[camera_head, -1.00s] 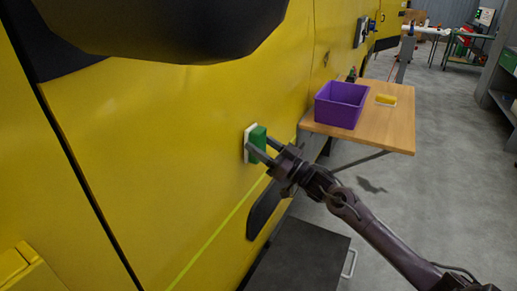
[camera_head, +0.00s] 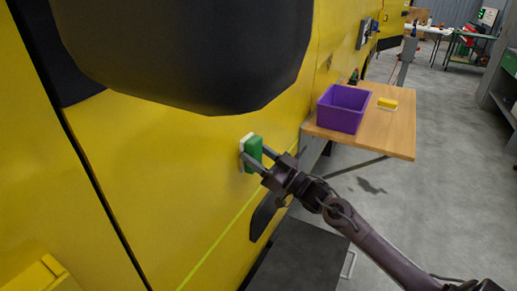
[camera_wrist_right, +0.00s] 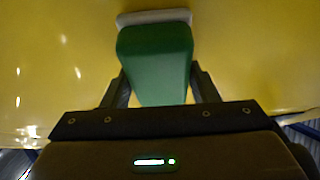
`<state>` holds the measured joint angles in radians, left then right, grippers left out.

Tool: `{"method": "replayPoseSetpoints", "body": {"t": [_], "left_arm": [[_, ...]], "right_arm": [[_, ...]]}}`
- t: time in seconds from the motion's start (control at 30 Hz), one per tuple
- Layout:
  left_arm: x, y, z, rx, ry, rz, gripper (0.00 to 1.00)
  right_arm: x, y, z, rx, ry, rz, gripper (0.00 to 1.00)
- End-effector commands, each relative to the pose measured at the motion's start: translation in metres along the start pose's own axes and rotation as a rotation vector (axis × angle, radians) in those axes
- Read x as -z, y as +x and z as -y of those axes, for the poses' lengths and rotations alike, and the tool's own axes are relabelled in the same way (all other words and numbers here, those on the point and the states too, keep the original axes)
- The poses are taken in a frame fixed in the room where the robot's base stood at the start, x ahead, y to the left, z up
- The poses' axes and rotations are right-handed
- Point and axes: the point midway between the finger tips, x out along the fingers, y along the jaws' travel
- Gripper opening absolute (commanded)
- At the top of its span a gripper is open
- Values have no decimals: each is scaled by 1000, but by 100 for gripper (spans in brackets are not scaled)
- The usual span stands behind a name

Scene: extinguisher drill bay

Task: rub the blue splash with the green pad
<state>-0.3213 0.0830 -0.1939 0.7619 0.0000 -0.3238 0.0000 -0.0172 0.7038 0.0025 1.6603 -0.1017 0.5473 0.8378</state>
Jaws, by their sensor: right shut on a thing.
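The green pad (camera_head: 254,149) has a white face and is held against the yellow panel of a vehicle. My right gripper (camera_head: 256,158) is shut on the pad, its fingers on either side of it. In the right wrist view the green pad (camera_wrist_right: 156,60) sits between the two fingers (camera_wrist_right: 157,92), with its white edge at or very close to the yellow surface. I see no blue splash in either view; whether the pad covers it I cannot tell. My left gripper is not in view.
A wooden table (camera_head: 393,139) stands to the right with a purple bin (camera_head: 341,113) and a yellow and white pad (camera_head: 387,103) on it. A large dark rounded shape (camera_head: 190,55) hangs in the upper left. A dark step (camera_head: 300,258) is below.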

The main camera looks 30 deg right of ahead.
Motion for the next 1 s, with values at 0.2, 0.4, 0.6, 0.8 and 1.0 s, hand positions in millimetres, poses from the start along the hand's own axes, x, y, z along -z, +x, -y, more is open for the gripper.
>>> {"method": "replayPoseSetpoints", "body": {"t": [0.2,0.4,0.6,0.8,1.0], "left_arm": [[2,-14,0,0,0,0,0],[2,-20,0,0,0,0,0],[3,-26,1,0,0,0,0],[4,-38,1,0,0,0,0],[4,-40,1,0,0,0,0]], "right_arm": [[1,2,18,1,4,0,29],[-2,3,29,1,2,0,29],[-1,2,38,2,5,0,29],[-1,1,55,1,5,0,29],[-2,0,62,2,2,-1,29]]}}
